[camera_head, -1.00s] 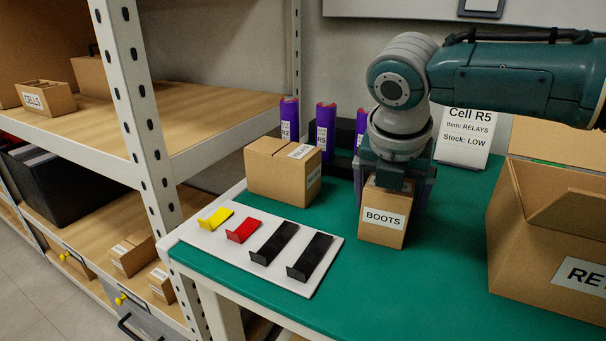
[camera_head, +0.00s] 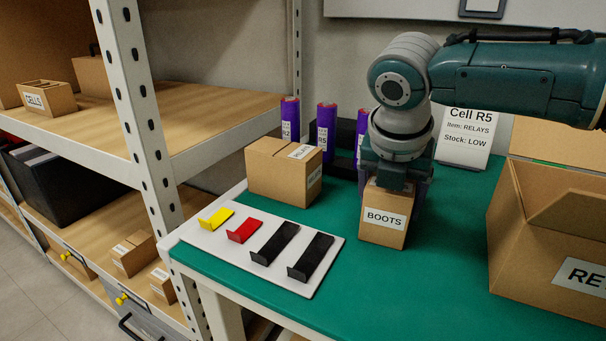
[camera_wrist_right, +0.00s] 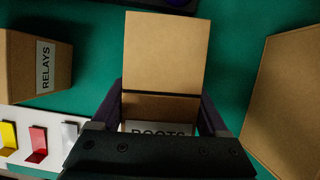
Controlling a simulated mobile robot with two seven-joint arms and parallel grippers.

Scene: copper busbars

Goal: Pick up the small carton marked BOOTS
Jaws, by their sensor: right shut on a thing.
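The small carton marked BOOTS (camera_head: 384,218) stands upright on the green table top (camera_head: 330,272), its label facing the front. My right gripper (camera_head: 395,205) comes down over it from above, and its fingers are shut on the carton's two sides. In the right wrist view the BOOTS carton (camera_wrist_right: 165,60) lies between the two fingers of my right gripper (camera_wrist_right: 165,112), with its label partly cut off by the gripper body. I see no gap under the carton. My left gripper is not in view.
A carton (camera_head: 284,172), labelled RELAYS in the wrist view (camera_wrist_right: 25,65), stands left of the BOOTS carton. A white board (camera_head: 215,244) holds yellow, red and black busbars. A large open carton (camera_head: 530,240) stands at right. Purple cylinders (camera_head: 326,130) and a Cell R5 sign (camera_head: 468,135) stand behind.

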